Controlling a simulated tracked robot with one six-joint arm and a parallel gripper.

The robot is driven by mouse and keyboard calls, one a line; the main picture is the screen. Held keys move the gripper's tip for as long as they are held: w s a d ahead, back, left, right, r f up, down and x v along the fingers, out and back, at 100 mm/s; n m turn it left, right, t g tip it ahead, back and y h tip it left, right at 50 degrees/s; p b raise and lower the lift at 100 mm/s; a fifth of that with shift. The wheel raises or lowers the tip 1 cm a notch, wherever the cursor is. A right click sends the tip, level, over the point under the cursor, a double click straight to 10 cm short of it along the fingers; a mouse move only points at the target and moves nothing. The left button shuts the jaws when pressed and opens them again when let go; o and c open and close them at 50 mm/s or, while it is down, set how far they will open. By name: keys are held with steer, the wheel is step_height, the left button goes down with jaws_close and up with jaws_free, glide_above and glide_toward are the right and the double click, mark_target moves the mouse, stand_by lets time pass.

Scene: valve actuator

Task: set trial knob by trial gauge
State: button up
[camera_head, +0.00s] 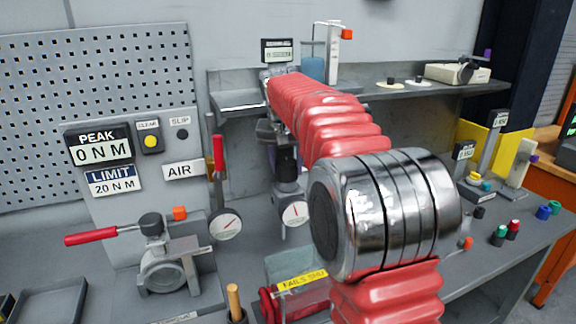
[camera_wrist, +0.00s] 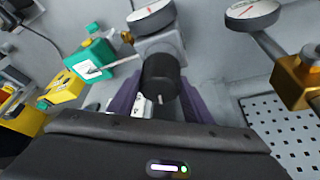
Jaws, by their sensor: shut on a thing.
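A black knob with a white mark (camera_wrist: 161,80) sits on a grey block in the wrist view. My gripper (camera_wrist: 160,103) has its two purple fingers on either side of the knob and is shut on it. A round white dial gauge with a red needle (camera_wrist: 151,17) is on the same block, and I take it as the trial gauge. In the head view, a gauge (camera_head: 294,214) stands below my arm's end. Its needle points roughly upward; the reading is too small to tell. My arm hides much of the gripper and knob there.
A second dial gauge (camera_head: 225,224) stands to the left, by a red-handled lever (camera_head: 218,157). The PEAK display (camera_head: 101,147) reads 0 N M and the LIMIT plate (camera_head: 112,182) reads 20 N M. A red-handled valve (camera_head: 163,273) is at front left. A shelf (camera_head: 240,105) runs behind my arm.

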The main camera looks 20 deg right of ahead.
steer(key=o, duration=1.1)
steer(key=shift+c, duration=0.2)
steer(key=shift+r, duration=0.1)
steer(key=v, duration=1.3)
steer(key=shift+r, duration=0.2)
steer(key=shift+s+a, duration=0.15)
